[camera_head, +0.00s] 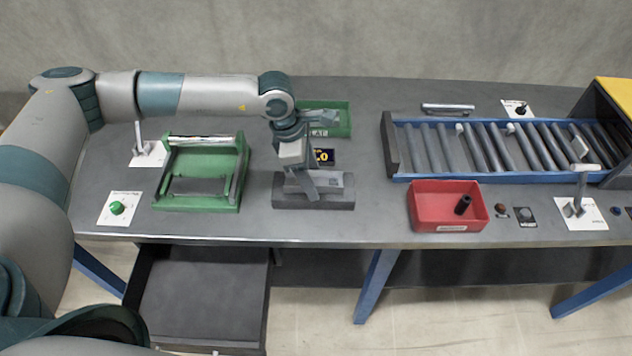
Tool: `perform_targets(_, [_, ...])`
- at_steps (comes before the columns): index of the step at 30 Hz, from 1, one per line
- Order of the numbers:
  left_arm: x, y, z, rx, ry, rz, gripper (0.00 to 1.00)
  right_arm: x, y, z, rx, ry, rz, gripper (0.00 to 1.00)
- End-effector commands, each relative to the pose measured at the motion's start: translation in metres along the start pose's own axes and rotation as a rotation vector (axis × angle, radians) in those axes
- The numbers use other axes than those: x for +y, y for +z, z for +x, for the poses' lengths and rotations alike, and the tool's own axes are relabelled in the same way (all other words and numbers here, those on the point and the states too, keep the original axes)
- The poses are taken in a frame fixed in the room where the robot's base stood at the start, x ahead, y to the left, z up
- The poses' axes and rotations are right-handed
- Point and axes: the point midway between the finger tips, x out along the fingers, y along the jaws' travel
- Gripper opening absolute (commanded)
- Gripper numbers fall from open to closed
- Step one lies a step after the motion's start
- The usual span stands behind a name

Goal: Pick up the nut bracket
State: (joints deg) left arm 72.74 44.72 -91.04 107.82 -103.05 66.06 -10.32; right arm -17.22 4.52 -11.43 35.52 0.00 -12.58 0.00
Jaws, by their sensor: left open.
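My left arm reaches in from the left, and its gripper (311,190) points down over a dark grey block (335,200) near the front of the table. The gripper is open, with its fingers at the block's upper side. A light grey, labelled piece (334,179) shows at the top of the block, partly hidden by the fingers. No part is clearly recognisable as the nut bracket; it may be hidden at the gripper. I cannot tell whether the fingers touch anything. My right gripper is out of view.
A green fixture with a roller (160,198) stands left of the block, and a green tray (341,117) behind it. A red bin (425,207) holding a black cylinder (463,205) and a roller conveyor (400,178) lie right. A drawer (200,300) hangs open below.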

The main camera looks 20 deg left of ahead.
Motion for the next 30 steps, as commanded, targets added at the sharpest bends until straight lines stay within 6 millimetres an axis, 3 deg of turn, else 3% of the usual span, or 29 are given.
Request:
perform_targets(19, [0.0002,-0.0009,0.003,0.0,0.0,0.0,0.59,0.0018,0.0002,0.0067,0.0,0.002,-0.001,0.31])
perform_targets(25, [0.0001,-0.0008,0.0023,0.0,0.0,0.0,0.14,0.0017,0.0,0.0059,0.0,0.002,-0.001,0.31])
perform_targets(27, [0.0002,-0.0005,0.0021,0.0,0.0,0.0,0.08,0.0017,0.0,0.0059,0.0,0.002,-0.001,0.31])
perform_targets(30, [0.0002,-0.0005,0.0021,0.0,0.0,0.0,0.08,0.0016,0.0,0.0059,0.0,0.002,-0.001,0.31])
